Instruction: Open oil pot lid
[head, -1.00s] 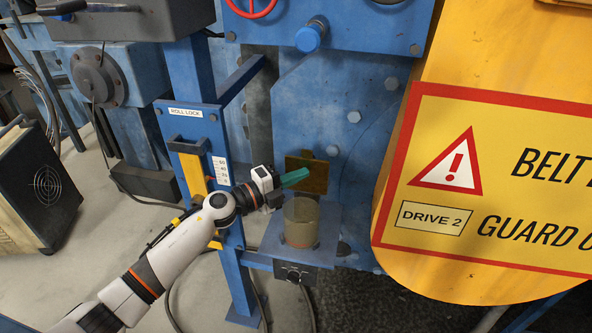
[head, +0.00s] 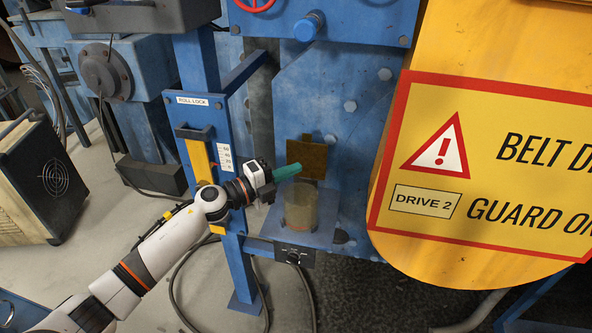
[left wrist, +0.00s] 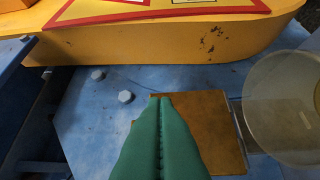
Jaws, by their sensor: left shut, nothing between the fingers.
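The oil pot (head: 300,206) is a clear cylinder with amber oil low inside, standing on a blue shelf. Its brown square lid (head: 306,160) stands upright behind the pot, with a small tab on top, so the pot's mouth looks uncovered. In the left wrist view the lid (left wrist: 207,130) lies beyond the fingers and the pot (left wrist: 285,110) is at the right edge. My left gripper (head: 298,170) has green fingers pressed together and empty. It is above the pot's mouth, in front of the lid; I cannot tell whether it touches the lid. My right gripper is not in view.
The blue shelf (head: 325,234) carries the pot, with a dark knob box (head: 294,255) below. The blue ROLL LOCK post (head: 207,130) stands left of the pot. A large yellow belt guard (head: 420,255) stands at right. Grey floor is open at lower left.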

